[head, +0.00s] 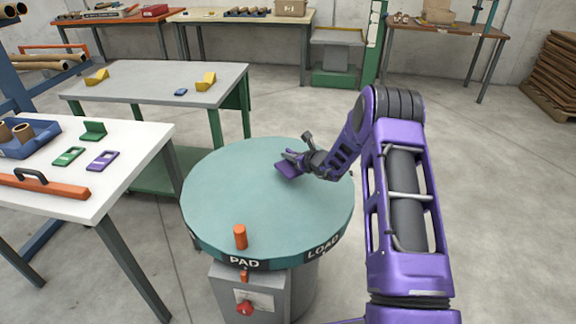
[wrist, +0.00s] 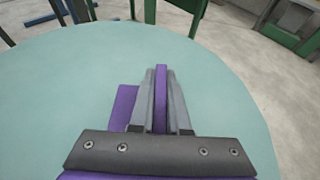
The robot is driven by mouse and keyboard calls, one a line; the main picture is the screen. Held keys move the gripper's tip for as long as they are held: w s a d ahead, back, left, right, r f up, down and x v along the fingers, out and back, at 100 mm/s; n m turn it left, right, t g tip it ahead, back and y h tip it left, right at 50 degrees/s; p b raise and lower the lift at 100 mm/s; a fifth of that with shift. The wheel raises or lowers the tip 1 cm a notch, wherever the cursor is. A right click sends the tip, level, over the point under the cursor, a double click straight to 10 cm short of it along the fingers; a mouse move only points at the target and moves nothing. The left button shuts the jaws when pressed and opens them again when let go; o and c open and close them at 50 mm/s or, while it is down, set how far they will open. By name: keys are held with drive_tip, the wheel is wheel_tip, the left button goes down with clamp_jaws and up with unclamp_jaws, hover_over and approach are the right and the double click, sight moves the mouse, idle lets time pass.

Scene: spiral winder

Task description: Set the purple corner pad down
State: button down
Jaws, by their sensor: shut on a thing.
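The purple corner pad (head: 288,170) is over the far right part of the teal round turntable (head: 235,190). My gripper (head: 298,158) is shut on it. In the wrist view, the pad's upright leg (wrist: 160,92) stands between the two grey fingers (wrist: 160,100), and its flat leg (wrist: 124,104) shows to the left of them. The flat leg is low over the turntable top (wrist: 60,110). I cannot tell whether it touches. The gripper hides part of the pad.
An orange peg (head: 240,237) stands near the turntable's front edge, above the "PAD" label. The white table (head: 125,190) at left holds a green corner pad (head: 93,130), flat green and purple pieces, and an orange bar (head: 45,184). The turntable's middle is clear.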

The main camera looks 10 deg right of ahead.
sight(291, 163)
drive_tip(key=shift+f, duration=1.75)
drive_tip(key=shift+f, duration=0.15)
drive_tip(key=c, duration=0.9)
unclamp_jaws()
drive_tip(key=shift+s+d+r, duration=0.15)
drive_tip(key=shift+s+r, duration=0.05)
drive_tip(key=shift+r, duration=0.1)
drive_tip(key=p+v, duration=0.1)
drive_tip(key=v, duration=1)
drive_tip(key=shift+s+r, duration=0.15)
drive_tip(key=shift+s, duration=0.05)
